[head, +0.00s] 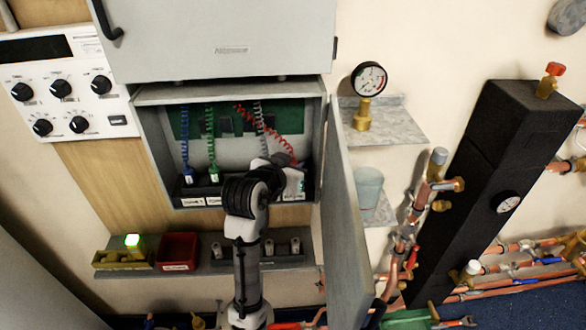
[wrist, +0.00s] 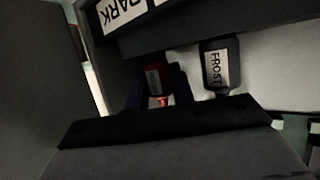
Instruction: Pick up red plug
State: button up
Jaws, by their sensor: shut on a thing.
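In the wrist view the red plug (wrist: 157,76), dark red with a small pale label, sits between the two dark blue fingers of my gripper (wrist: 158,90). My gripper is shut on it. In the head view my gripper (head: 287,175) is inside the open wall cabinet, at its lower right, and hides the plug. The red coiled cord (head: 270,132) runs down to the right behind my gripper. I cannot tell whether the plug is still seated in its socket.
The cabinet's open door (head: 343,220) stands close to the right of my arm. A blue plug (head: 188,176) and a green plug (head: 213,174) stand at the cabinet's left. A red bin (head: 178,250) is below.

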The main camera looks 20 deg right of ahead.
jog(key=shift+r, duration=0.75)
jog(key=shift+s+a+r+b, duration=0.3)
jog(key=shift+r+b, duration=0.25)
jog(key=shift+b, duration=0.25)
jog(key=s+a+b, duration=1.2)
jog(key=b, duration=0.2)
jog(key=shift+a+r, duration=0.15)
